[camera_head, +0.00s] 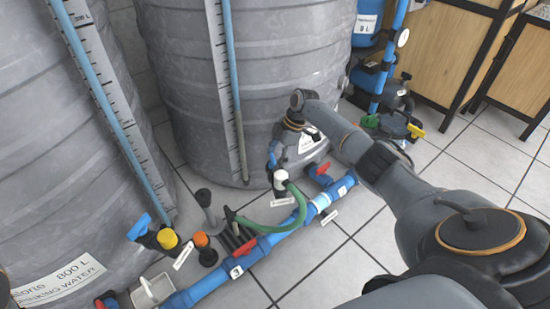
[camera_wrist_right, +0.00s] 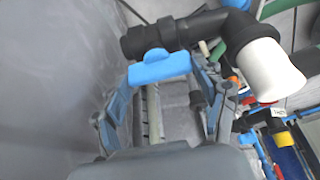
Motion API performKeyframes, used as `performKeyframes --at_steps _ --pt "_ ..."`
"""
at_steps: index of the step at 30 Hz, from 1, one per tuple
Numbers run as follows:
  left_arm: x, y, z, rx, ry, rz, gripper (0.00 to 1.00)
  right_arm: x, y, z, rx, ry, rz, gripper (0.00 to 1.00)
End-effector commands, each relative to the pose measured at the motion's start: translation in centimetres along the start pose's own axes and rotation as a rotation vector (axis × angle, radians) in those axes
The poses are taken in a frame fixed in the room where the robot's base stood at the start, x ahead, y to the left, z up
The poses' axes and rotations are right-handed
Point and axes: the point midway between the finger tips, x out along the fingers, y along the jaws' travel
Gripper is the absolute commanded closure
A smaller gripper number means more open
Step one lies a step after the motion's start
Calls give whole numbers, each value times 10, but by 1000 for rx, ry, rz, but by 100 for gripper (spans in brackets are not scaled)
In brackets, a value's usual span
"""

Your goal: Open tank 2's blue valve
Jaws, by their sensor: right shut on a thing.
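The blue valve handle (camera_wrist_right: 160,69) sits on a black pipe fitting in the right wrist view. It lies between the two fingers of my right gripper (camera_wrist_right: 162,75), which is shut on it. In the head view the blue handle (camera_head: 272,159) shows low in front of the middle grey tank (camera_head: 260,70), above a white elbow outlet (camera_head: 280,181). My right gripper (camera_head: 278,148) is partly hidden there by its own wrist. The outlet also shows in the right wrist view (camera_wrist_right: 270,68). My left gripper is not in view.
A green hose (camera_head: 290,218) and a blue pipe (camera_head: 270,243) with red handles run along the floor in front. Another blue handle (camera_head: 139,227) is by the left tank (camera_head: 60,150). Blue filters (camera_head: 368,60) stand behind right. Tiled floor is clear at right.

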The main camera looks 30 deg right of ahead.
Motion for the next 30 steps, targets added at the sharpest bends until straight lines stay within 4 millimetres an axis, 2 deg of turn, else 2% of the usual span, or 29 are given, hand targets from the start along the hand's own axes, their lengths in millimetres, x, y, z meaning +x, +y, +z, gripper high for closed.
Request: performKeyframes --at_steps 6,7,9,10,30 --pt "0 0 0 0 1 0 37 2 -2 1 -3 -3 -5 60" --pt "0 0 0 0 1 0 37 2 -2 1 -3 -3 -5 22" --pt "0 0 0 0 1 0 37 2 -2 1 -2 -3 -5 8" --pt "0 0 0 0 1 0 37 1 -1 0 -2 -2 -4 6" --pt "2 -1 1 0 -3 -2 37 -3 2 -1 9 1 12 6"
